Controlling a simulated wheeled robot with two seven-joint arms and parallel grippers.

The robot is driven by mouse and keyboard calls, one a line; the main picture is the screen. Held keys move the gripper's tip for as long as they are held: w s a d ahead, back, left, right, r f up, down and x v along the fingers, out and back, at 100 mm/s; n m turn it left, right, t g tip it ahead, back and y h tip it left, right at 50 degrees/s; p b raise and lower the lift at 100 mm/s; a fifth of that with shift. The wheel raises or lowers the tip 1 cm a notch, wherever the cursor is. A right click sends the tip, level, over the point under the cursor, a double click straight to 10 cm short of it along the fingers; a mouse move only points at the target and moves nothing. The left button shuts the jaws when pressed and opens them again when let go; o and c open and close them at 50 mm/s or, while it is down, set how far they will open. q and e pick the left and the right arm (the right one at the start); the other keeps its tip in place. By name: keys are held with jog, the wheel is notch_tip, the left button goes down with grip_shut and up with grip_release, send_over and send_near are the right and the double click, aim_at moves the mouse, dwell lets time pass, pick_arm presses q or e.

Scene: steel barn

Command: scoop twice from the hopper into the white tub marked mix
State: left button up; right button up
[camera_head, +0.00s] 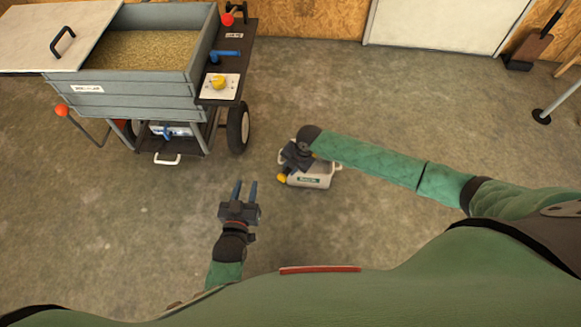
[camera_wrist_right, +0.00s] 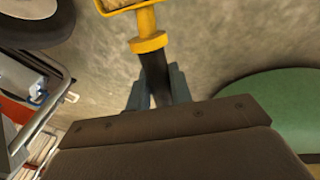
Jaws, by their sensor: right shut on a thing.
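The grey hopper (camera_head: 130,100) stands on a wheeled cart at the upper left of the head view, full of tan grain (camera_head: 145,50). My right gripper (camera_head: 292,160) is shut on a scoop's dark handle. The scoop's yellow collar and part of its head (camera_wrist_right: 148,42) show in the wrist view; a bit of yellow (camera_head: 282,178) shows in the head view. A whitish container (camera_head: 312,181) with a dark label too small to read lies below my right gripper, partly hidden by it. My left gripper (camera_head: 245,188) is open and empty, left of that container.
A pale lid (camera_head: 62,35) with a black handle covers the hopper's left side. The cart's side shelf holds a yellow knob (camera_head: 218,82) and a blue handle (camera_head: 226,56). A wheel (camera_head: 238,128) stands near my arms. The concrete floor between is clear.

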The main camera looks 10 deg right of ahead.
pick_arm(q)
notch_tip(320, 180, up, 12)
jog(key=w+t+h+b, duration=0.1)
jog(key=t, duration=0.3)
jog(key=shift+w+a+f, duration=0.15)
jog(key=shift+w+f, duration=0.1)
dwell(1.0)
